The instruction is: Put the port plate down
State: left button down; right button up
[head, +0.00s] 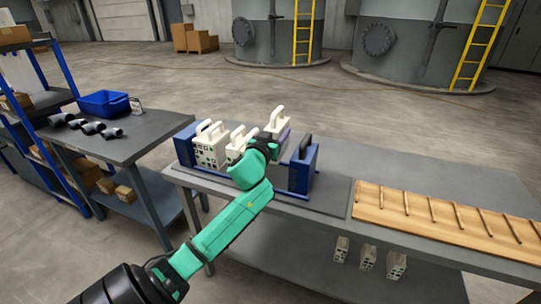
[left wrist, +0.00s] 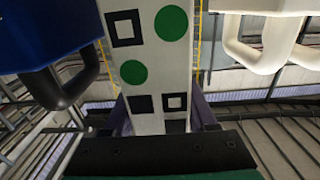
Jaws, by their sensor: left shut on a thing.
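My left gripper (head: 275,139), with purple fingers, is shut on a white port plate (head: 277,118) with a looped handle. It holds the plate upright at the filter press, between the white plates and the right blue end block (head: 304,165). In the left wrist view, the plate's edge face (left wrist: 150,70) shows green discs and black squares between the fingers (left wrist: 165,118). Two white plates, one (head: 210,150) and another (head: 238,141), stand to the left in the press. My arm hides the plate's lower part, so I cannot tell whether it touches the press. My right gripper is not in view.
The press stands on a grey table (head: 335,190). A wooden rack board (head: 440,212) with several rods lies to the right. Several small white plates (head: 367,257) show below the table edge. A side table with a blue bin (head: 103,103) is at left.

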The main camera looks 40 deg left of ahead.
pick_arm(q)
jog(key=f+b, duration=0.1)
jog(key=f, duration=0.3)
jog(key=f+b, duration=0.1)
jog(key=f, duration=0.3)
jog(key=shift+s+a+f, duration=0.1)
jog(key=shift+a+f, duration=0.1)
jog(key=shift+f, duration=0.35)
jog(key=shift+r, duration=0.1)
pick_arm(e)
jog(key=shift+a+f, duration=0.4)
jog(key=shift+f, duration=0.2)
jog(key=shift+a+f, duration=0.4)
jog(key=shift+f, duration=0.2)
pick_arm(q)
jog(key=shift+c, duration=1)
grip_release()
jog(key=shift+f, duration=0.2)
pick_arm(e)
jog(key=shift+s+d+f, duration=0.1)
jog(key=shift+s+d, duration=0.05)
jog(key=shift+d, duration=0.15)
